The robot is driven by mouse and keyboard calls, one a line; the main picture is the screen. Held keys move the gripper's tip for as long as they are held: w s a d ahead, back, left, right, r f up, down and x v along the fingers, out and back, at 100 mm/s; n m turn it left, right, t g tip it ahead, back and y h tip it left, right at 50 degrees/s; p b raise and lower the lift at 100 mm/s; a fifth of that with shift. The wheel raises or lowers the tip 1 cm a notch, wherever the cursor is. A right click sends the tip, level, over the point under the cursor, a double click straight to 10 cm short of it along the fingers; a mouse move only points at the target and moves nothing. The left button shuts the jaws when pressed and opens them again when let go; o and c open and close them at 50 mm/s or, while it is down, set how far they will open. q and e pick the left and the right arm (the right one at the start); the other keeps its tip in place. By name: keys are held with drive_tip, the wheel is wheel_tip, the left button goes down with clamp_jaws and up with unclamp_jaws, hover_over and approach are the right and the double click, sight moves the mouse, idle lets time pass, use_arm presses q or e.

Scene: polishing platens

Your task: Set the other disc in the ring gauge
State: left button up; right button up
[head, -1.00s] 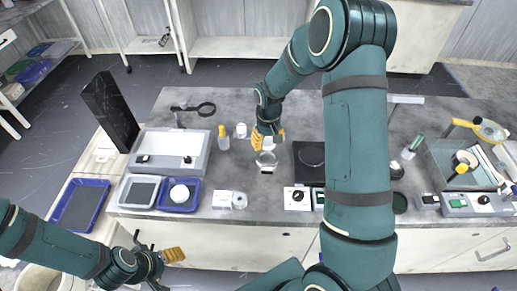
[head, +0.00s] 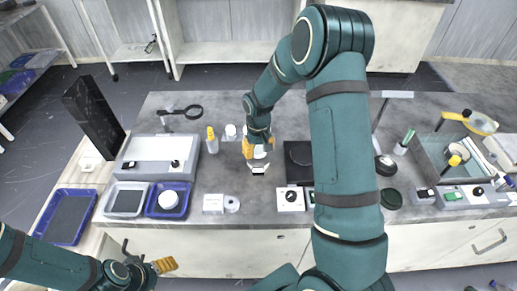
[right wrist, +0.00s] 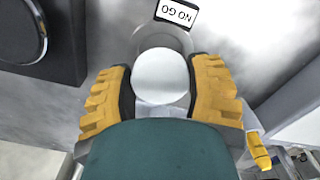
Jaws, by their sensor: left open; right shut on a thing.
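My right gripper (head: 257,150) is shut on a pale round disc (right wrist: 161,76), held between its yellow fingers in the right wrist view. I cannot tell whether the disc touches the ring. In the head view the gripper covers much of the ring, and its label (head: 259,170) shows in front. Another white disc (head: 169,198) lies in a blue tray (head: 152,212). My left gripper (head: 147,257) is open and empty before the bench.
A black plate (head: 298,153) with a round mark lies right of the right gripper. A yellow-capped bottle (head: 212,141) stands to the left.

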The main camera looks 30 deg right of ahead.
drive_tip(key=shift+f+b, duration=0.6)
drive_tip(key=shift+f, duration=0.4)
idle(0.5)
drive_tip(key=shift+f, duration=0.45)
idle(1.3)
drive_tip(key=o, duration=1.3)
drive_tip(key=shift+r, duration=0.1)
wheel_tip(320, 180, up, 12)
drive_tip(key=shift+f, duration=0.1)
idle(0.3)
